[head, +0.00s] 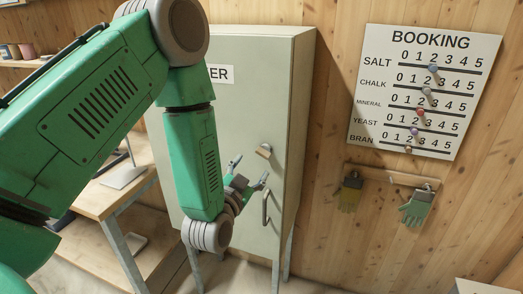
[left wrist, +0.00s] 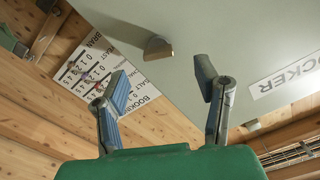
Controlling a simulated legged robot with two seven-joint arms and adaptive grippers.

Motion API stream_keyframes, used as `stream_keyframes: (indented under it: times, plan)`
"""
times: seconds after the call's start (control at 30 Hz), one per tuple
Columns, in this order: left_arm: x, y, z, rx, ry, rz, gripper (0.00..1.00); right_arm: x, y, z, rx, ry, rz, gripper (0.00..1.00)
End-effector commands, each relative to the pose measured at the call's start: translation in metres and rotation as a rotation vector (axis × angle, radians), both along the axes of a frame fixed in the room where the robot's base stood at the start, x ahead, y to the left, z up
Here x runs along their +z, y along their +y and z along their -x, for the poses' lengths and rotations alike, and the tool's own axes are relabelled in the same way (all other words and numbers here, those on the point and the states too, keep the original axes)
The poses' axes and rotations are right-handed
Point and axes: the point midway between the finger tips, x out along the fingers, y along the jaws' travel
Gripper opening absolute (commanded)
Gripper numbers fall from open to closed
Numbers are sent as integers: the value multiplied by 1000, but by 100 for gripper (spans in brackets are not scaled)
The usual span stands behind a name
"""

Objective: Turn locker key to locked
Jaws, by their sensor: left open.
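The locker (head: 248,110) is a pale grey-green cabinet on legs with its door shut. A small tan key piece (head: 264,151) sticks out of the door above a grey bar handle (head: 266,207). My left gripper (head: 251,170) is open and empty in front of the door, just left of the key and apart from it. In the left wrist view the key (left wrist: 157,47) shows beyond and between the two open fingers (left wrist: 162,88). I cannot tell the key's lock marking. My right gripper is not in view.
A booking board (head: 425,92) with sliding beads hangs on the wood wall at right. Gloves (head: 416,208) hang from a peg rail below it. A wooden bench (head: 110,190) stands left of the locker. The floor right of the locker looks clear.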

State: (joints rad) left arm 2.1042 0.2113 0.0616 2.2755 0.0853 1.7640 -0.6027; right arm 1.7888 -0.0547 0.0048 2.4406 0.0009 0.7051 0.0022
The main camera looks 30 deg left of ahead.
Motion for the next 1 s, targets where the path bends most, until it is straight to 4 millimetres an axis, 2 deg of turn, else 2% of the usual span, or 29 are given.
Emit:
stream_keyframes:
  times: [0.2,0.4,0.8,0.83,0.93,0.97,1.0]
  plan:
    - [3,8,-44,0,-4,0,57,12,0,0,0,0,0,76]
    - [2,14,-68,-1,-2,1,57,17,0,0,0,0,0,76]
    - [0,18,-76,-1,0,3,57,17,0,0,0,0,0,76]
    - [0,18,-76,-1,0,3,50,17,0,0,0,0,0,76]
    - [0,18,-76,-1,0,3,15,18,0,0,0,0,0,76]
    - [0,18,-76,0,-1,3,7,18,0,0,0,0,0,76]
    - [0,18,-76,0,-1,3,7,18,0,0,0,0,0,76]
